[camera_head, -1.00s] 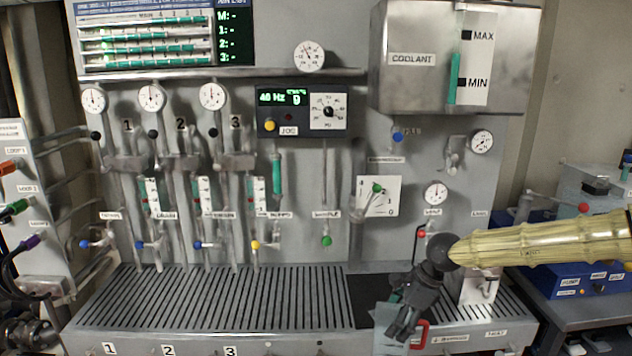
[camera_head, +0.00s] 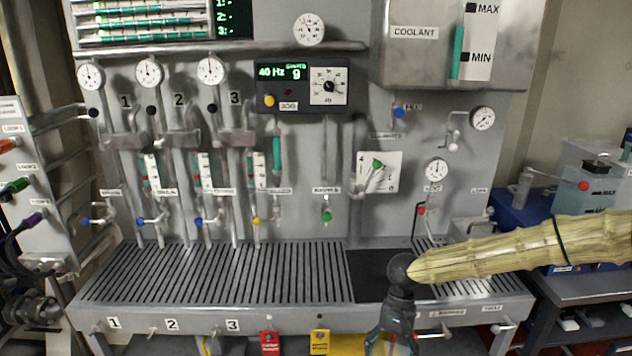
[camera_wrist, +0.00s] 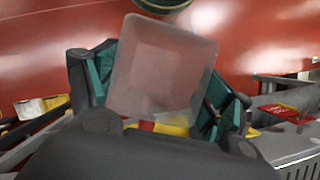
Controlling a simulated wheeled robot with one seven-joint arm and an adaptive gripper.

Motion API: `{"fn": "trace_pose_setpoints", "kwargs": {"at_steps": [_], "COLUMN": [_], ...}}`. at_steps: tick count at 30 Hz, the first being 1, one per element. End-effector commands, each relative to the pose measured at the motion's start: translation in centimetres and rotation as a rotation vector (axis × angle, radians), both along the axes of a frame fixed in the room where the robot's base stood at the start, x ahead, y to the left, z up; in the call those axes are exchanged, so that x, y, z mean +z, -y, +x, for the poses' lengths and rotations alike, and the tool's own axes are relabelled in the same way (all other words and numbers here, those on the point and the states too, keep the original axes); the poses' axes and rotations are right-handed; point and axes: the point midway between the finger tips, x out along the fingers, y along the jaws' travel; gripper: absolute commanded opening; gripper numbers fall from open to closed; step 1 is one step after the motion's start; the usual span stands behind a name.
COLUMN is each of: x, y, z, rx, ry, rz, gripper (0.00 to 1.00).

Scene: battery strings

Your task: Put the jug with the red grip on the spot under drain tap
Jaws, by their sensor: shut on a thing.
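My gripper (camera_head: 392,340) is low at the front edge of the bench in the head view, its fingers cut off by the frame's bottom. In the wrist view its green-padded fingers (camera_wrist: 155,88) are shut on a pale translucent jug (camera_wrist: 162,62). The jug's red grip is not clearly visible now. A red-handled tap (camera_head: 421,210) is on the panel above the right part of the bench; its label is too blurred to read, so I cannot confirm it is the drain tap. A dark square (camera_head: 372,275) lies in the grating, partly behind my gripper.
The slotted grating (camera_head: 220,275) is clear to the left. Red (camera_head: 269,342) and yellow (camera_head: 319,341) tags hang below the bench front. A side table with blue units (camera_head: 525,205) stands at the right, partly behind my arm.

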Motion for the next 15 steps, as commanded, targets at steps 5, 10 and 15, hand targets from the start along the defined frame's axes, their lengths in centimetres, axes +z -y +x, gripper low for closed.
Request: {"fn": "trace_pose_setpoints", "kwargs": {"at_steps": [5,10,15], "x": [-1.8,-2.7,-2.8], "y": [-0.4,-0.4,-0.4], "z": [-2.0,-3.0,-3.1], "rx": [0.238,0.354,0.375], "ry": [-0.001,0.0,0.0], "rz": [0.0,0.0,0.001], "gripper": [0.41,0.41,0.41]}}
